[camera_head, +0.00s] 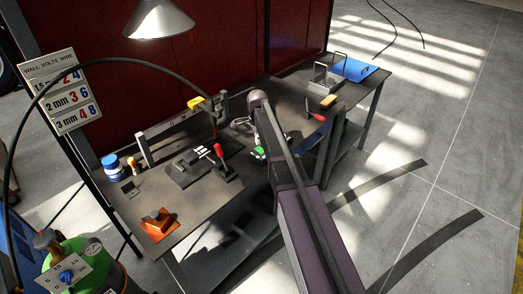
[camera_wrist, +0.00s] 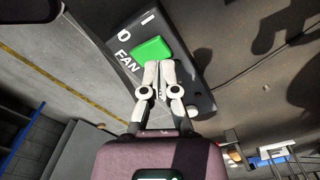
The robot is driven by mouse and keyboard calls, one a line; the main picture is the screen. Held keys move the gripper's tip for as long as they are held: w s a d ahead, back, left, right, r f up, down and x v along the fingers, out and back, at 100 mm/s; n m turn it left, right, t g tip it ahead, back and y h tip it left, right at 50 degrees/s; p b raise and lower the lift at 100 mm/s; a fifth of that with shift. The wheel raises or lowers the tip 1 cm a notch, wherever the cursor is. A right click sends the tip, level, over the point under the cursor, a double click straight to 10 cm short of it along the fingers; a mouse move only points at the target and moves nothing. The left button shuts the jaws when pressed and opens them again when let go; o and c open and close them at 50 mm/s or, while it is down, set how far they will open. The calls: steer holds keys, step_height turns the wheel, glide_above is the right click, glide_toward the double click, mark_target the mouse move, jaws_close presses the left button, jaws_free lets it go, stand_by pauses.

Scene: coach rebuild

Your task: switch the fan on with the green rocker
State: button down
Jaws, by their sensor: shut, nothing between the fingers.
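The green rocker (camera_wrist: 150,49) sits on a dark switch plate (camera_wrist: 190,78) in the wrist view. The plate carries a white O, a white I and the word FAN. In the head view my arm hides much of the area around a small green patch (camera_head: 260,152). No fan is identifiable.
A lamp (camera_head: 160,20) hangs above. A green cylinder (camera_head: 85,270) stands at the lower left. The floor at the right is mostly clear.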

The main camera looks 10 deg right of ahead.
mark_target(258, 149)
steer(key=shift+f+b, duration=1.4)
steer(key=shift+f, duration=0.05)
stand_by(1.2)
steer(key=shift+r, duration=0.1)
steer(key=shift+r+p, duration=3.45)
steer(key=shift+p, duration=0.1)
steer(key=shift+s, duration=0.15)
steer(key=shift+s, duration=0.25)
steer(key=s+n, duration=1.6)
steer(key=s, duration=1.2)
steer(key=shift+s+d+n, duration=0.25)
steer(key=shift+n, duration=0.15)
